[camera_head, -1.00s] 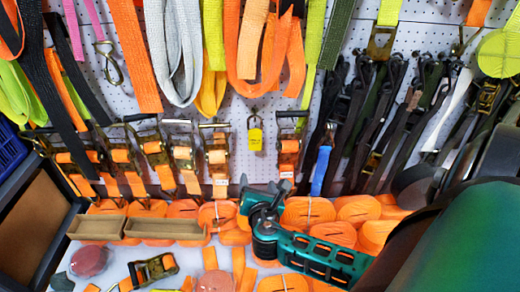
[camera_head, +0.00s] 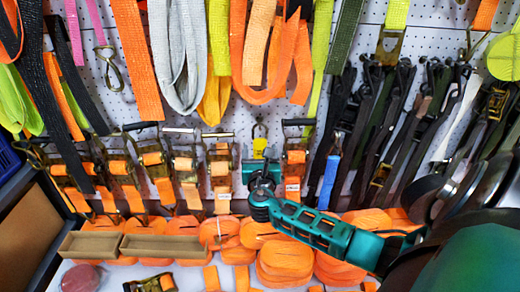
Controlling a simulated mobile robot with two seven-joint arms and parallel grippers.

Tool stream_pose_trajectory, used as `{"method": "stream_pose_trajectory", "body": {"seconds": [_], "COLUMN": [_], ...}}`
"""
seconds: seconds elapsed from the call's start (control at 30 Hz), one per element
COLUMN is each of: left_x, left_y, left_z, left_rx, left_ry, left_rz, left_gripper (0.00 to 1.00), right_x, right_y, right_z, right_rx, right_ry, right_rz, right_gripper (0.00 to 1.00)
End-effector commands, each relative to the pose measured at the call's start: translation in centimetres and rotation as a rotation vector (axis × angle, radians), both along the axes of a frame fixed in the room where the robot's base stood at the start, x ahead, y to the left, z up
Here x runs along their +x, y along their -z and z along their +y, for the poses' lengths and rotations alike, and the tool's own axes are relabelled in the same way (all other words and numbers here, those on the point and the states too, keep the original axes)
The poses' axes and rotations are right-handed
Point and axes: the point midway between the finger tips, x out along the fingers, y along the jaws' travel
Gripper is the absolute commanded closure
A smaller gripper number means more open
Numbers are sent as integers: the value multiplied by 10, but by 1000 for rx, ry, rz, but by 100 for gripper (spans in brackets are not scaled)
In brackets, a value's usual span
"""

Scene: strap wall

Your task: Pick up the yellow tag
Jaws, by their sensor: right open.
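The yellow tag (camera_head: 259,147) hangs from a hook on the white pegboard wall, near the middle of the view. My right gripper (camera_head: 262,168), teal and black, is open and just below the tag in the picture. It hides the tag's lower part. I cannot tell whether the fingers touch the tag or how far apart they are in depth. My right arm reaches in from the lower right. My left gripper is not in view.
Ratchet buckles with orange straps (camera_head: 221,165) hang left of the tag, and another buckle (camera_head: 295,160) hangs close on its right. A blue strap end (camera_head: 330,180) hangs further right. Rolled orange straps (camera_head: 285,262) and two cardboard trays (camera_head: 160,248) lie below.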

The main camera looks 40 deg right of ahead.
Motion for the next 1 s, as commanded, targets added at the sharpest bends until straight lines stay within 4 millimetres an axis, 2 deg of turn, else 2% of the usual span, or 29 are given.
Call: {"method": "stream_pose_trajectory", "body": {"seconds": [0.03, 0.2, 0.47, 1.0], "left_x": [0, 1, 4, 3], "left_y": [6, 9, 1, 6], "left_z": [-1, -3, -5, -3], "left_rx": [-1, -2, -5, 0], "left_ry": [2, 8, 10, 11], "left_rz": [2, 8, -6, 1], "left_gripper": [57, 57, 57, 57], "right_x": [6, 20, 22, 22], "right_y": [2, 1, 0, 1], "right_z": [-7, -19, -20, -19], "right_rx": [-1, 0, 1, 1], "right_ry": [2, 0, -1, -1], "right_rz": [-2, 0, 2, 2], "right_gripper": [28, 28, 28, 78]}}
